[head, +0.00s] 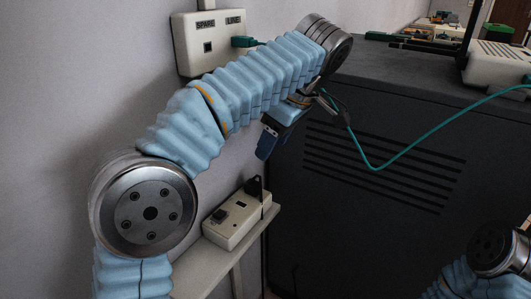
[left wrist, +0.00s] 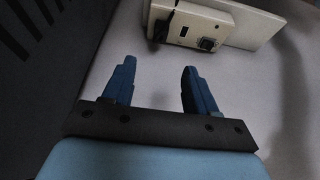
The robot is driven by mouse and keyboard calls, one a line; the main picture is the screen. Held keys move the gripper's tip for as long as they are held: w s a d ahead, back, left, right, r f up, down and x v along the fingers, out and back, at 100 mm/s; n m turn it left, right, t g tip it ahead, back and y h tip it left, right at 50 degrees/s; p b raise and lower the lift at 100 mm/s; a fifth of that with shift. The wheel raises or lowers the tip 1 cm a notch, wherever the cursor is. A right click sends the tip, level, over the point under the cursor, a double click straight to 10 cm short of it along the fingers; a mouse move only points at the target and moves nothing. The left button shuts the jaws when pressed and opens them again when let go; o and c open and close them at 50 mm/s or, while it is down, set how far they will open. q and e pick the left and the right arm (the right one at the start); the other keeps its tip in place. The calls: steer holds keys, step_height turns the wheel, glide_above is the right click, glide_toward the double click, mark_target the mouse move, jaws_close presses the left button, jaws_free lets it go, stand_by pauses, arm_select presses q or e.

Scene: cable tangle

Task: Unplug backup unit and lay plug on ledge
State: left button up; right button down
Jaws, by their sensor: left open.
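A cream outlet box (head: 230,224) sits on a narrow ledge (head: 204,264) low on the wall. A black plug (head: 254,188) stands in its far end, and a dark square part (head: 219,214) shows near its other end. In the left wrist view the box (left wrist: 176,27) is above the fingers, with the black plug (left wrist: 161,30) at its left. My left gripper (head: 267,142) points down, open and empty, above and apart from the box; its spread fingers show in the left wrist view (left wrist: 156,80). No label tells which unit the plug feeds. My right gripper is out of view.
A wall box (head: 205,31) marked SPARE and LINE holds a teal plug (head: 244,41). A teal cable (head: 380,166) hangs before the dark vented cabinet (head: 400,125). A cream device (head: 496,63) stands on the cabinet. The near part of the ledge looks clear.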

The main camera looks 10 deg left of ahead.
mark_target(253, 183)
arm_select(q)
steer(key=b+x, duration=0.3)
steer(key=x, duration=0.8)
steer(key=shift+f, duration=0.4)
steer(key=shift+w+a+f+b, duration=0.1)
steer(key=shift+a+f+b, duration=0.25)
steer(key=shift+f, duration=0.3)
steer(key=shift+d, duration=0.1)
steer(key=shift+c, duration=0.3)
jaws_close()
